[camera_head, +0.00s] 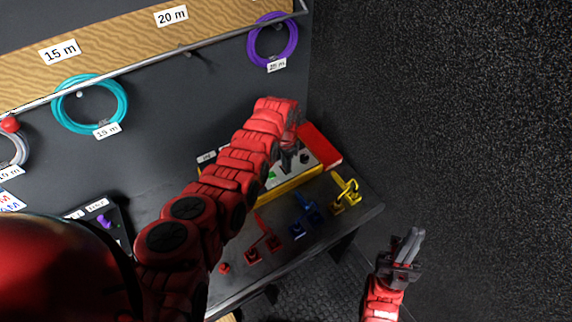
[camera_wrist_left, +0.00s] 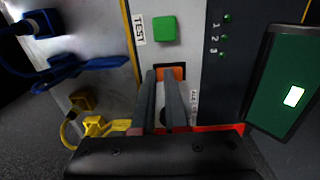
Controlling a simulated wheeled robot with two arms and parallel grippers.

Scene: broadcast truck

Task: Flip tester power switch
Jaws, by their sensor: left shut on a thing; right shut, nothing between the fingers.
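The tester (camera_head: 290,187) is a yellow-edged box with a pale top on the shelf, partly hidden by my left arm. In the left wrist view its panel (camera_wrist_left: 200,15) has a green button (camera_wrist_left: 164,29) labelled TEST. Below the button is an orange-edged switch (camera_wrist_left: 179,72). My left gripper (camera_wrist_left: 163,78) is at this switch with its fingers closed on it; they hide most of it, so its position is unclear. In the head view my left gripper (camera_head: 287,158) is over the tester's far end. My right gripper (camera_head: 408,248) is shut and empty, off the shelf to the right.
Red (camera_head: 262,240), blue (camera_head: 306,212) and yellow (camera_head: 346,192) connectors lie along the shelf (camera_head: 310,240) in front of the tester. A green screen (camera_wrist_left: 285,85) stands beside the panel. Teal (camera_head: 122,105) and purple (camera_head: 293,40) cable coils hang on the wall.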

